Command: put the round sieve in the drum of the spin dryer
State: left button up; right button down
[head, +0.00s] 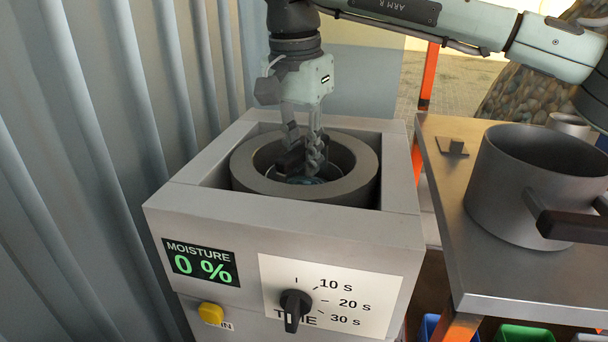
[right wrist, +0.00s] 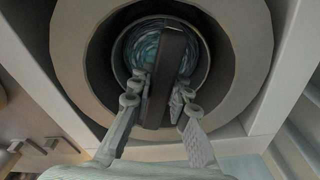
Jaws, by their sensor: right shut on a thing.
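The spin dryer (head: 290,232) is a grey box with an open top, and its thick round drum (head: 362,165) sits inside. My right gripper (head: 304,160) reaches straight down into the drum's opening. In the right wrist view the fingers (right wrist: 161,95) are shut on the dark handle of the round sieve (right wrist: 204,62). The sieve is inside the drum's opening, with blue-white matter in it. Whether it rests on the drum's bottom cannot be told. In the head view the fingers and handle hide much of the sieve. My left gripper is not in view.
The dryer's front has a moisture display (head: 200,262) reading 0 %, a yellow button (head: 211,313) and a black time knob (head: 294,305). A metal table (head: 470,240) on the right bears a large grey pot (head: 520,190) with brown handles. A corrugated wall (head: 90,150) stands close on the left.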

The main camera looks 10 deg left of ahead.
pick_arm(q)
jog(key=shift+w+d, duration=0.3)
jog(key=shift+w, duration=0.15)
pick_arm(e)
jog(key=shift+f, duration=1.55)
jog(key=shift+f, duration=0.1)
jog(key=c, duration=1.4)
grip_release()
jog(key=shift+f, duration=0.1)
jog(key=shift+c, duration=0.2)
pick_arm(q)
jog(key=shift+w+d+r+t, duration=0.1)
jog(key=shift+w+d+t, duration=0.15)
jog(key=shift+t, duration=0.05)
pick_arm(e)
jog(key=r, duration=0.7)
jog(key=s+r, duration=0.1)
jog(key=r, duration=0.3)
jog(key=shift+a+p, duration=0.2)
jog(key=shift+p, duration=0.15)
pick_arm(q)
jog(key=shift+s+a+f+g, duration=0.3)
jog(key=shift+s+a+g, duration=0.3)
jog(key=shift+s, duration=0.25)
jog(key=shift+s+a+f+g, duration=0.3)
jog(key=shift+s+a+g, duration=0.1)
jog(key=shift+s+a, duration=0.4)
pick_arm(e)
jog(key=shift+s+r, duration=0.15)
jog(key=shift+r, duration=0.5)
